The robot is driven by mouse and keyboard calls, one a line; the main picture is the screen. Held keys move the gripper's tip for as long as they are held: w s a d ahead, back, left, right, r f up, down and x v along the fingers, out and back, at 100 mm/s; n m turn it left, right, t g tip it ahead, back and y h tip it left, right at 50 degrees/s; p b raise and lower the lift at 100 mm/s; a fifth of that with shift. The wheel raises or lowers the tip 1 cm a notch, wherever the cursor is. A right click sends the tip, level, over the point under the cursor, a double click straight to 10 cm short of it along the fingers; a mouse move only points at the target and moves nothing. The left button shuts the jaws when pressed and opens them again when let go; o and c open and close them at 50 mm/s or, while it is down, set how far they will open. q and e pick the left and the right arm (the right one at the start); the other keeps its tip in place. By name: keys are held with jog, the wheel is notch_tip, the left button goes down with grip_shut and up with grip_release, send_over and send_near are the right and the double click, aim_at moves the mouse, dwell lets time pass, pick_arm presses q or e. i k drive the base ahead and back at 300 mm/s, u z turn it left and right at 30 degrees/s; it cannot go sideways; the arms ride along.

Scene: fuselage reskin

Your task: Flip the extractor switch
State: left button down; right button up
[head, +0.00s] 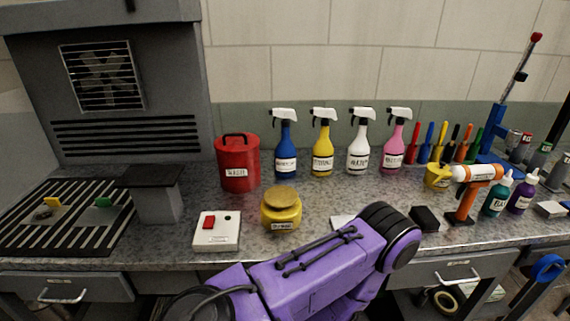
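The switch box (217,239) is a small white box near the front edge of the bench, left of centre. A red rocker (209,222) sits on its top left, with a small dark dot to the right. The grey extractor (150,80) with a barred fan opening stands at the back left. A purple link of my arm crosses the bottom centre, to the right of and in front of the switch box. Neither of my grippers shows in the head view.
A yellow jar (281,212) stands close right of the switch box, and a grey lidded bin (155,197) stands to its left. A red can (238,165) and several spray bottles line the back. An orange tool (468,195) stands at the right. A slatted grate (65,225) lies at the left.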

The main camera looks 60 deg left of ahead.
aim_at(209, 221)
jog(key=z, duration=0.45)
jog(key=k, duration=0.7)
jog(key=u, duration=1.45)
